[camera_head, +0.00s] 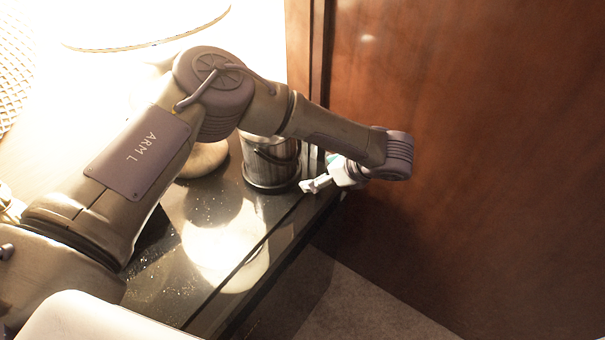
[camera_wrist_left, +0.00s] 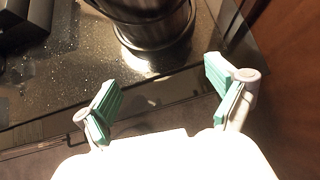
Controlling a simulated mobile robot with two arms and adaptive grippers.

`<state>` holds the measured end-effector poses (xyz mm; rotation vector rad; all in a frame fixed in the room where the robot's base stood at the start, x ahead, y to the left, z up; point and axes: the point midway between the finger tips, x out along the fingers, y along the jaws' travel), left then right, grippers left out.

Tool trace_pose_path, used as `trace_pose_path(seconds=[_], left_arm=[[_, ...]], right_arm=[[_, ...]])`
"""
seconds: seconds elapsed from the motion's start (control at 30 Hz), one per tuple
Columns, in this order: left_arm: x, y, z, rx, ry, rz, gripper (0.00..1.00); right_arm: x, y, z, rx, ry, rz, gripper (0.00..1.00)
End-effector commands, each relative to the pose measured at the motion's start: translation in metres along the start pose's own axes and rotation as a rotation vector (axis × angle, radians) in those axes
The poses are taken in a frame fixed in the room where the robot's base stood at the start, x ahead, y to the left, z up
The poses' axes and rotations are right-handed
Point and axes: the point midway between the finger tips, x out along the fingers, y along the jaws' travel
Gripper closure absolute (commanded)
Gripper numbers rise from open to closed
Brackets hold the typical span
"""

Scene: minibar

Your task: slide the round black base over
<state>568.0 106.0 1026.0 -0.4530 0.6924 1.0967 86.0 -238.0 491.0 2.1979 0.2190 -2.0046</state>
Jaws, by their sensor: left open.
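A metallic bucket-like vessel (camera_head: 272,160) with a dark round foot stands near the counter's front edge, partly behind my left arm. In the left wrist view, a dark round vessel (camera_wrist_left: 152,32) is cut off by the top edge. I cannot tell whether its round black base is a separate piece. My left gripper (camera_head: 318,184) is just right of the vessel, at the counter edge. In the left wrist view, the gripper (camera_wrist_left: 162,80) is open, with green-padded fingers apart and nothing between them. The vessel lies beyond the fingertips. My right gripper is not in view.
The glossy dark counter (camera_head: 180,262) has free room left of the vessel. A tan round object (camera_head: 205,160) stands there, partly hidden by my arm. A brown wooden panel (camera_head: 470,150) rises close on the right. A black box-like object (camera_wrist_left: 22,25) is at upper left in the wrist view.

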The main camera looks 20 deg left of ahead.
Motion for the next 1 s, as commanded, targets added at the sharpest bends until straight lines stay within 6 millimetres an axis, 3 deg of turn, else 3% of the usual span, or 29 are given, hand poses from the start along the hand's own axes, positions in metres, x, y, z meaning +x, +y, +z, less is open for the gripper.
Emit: trace_pose_path(seconds=[0.3, 0.5, 0.7, 1.0], left_arm=[[0.063, 0.001, 0.002, -0.002, 0.000, 0.004, 0.06], [0.092, 0.001, 0.001, -0.001, 0.000, 0.003, 0.06], [0.105, 0.000, 0.000, -0.001, 0.000, 0.001, 0.06], [0.107, 0.000, 0.000, -0.001, 0.001, 0.001, 0.06]], right_arm=[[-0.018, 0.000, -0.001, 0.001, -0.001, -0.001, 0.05], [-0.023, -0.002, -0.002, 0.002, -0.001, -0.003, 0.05], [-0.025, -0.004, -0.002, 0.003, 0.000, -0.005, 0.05], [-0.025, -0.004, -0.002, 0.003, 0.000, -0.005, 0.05]])
